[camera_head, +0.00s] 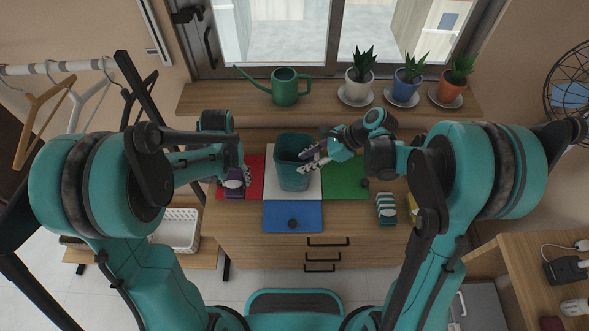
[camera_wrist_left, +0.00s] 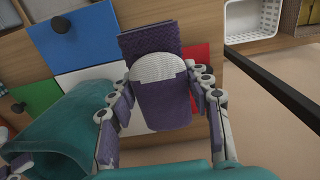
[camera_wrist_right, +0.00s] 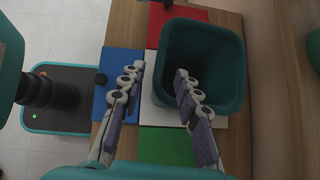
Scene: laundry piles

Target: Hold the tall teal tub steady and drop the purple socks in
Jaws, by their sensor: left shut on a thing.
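The tall teal tub (camera_head: 291,178) stands upright on the white mat in the middle of the worktop. It also shows in the left wrist view (camera_wrist_left: 65,125) and the right wrist view (camera_wrist_right: 205,35). My left gripper (camera_head: 234,178) is shut on the purple socks (camera_wrist_left: 165,103), a folded bundle with a pale ribbed patch, over the red mat left of the tub. I cannot tell whether they are clear of the surface. My right gripper (camera_wrist_right: 159,71) is open at the tub's rim, one finger over the opening and the other outside the wall.
Red (camera_head: 256,170), green (camera_head: 345,180) and blue (camera_head: 290,217) mats surround the white one. Striped socks (camera_head: 386,208) and a yellow item (camera_head: 413,206) lie at the right. A watering can (camera_head: 285,90) and potted plants stand on the shelf behind. A white basket (camera_head: 178,230) is lower left.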

